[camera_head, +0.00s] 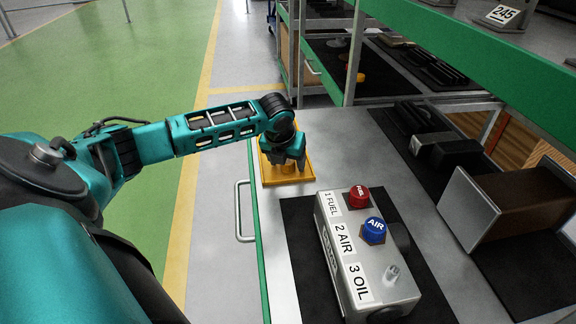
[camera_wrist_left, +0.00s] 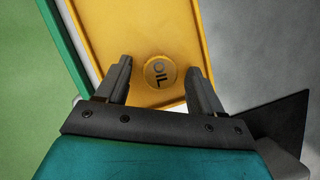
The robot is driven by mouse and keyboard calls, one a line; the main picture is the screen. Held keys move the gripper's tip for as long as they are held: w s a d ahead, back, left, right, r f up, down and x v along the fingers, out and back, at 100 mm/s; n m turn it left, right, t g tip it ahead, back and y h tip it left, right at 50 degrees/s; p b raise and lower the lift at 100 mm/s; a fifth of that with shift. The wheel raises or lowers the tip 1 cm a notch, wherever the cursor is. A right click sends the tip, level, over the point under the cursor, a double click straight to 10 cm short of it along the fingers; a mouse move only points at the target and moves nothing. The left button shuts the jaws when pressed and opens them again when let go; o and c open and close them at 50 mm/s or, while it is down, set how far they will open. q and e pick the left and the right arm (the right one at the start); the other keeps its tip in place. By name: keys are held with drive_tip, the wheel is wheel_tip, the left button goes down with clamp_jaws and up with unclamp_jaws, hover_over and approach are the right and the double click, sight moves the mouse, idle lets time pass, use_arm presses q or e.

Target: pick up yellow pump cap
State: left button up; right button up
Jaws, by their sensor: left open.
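The yellow pump cap (camera_wrist_left: 159,72), a round piece marked OIL, lies in a yellow tray (camera_wrist_left: 185,22) in the left wrist view. My right gripper is not in view.
A grey pump box (camera_head: 335,238) marked FUEL, AIR and OIL carries a red cap (camera_head: 359,196) and a blue cap (camera_head: 373,230); its OIL post (camera_head: 392,273) is bare. A brown box (camera_head: 515,205) stands right. A green-edged shelf (camera_head: 480,48) overhangs the back.

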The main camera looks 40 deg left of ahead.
use_arm(q)
drive_tip(key=c, duration=1.1)
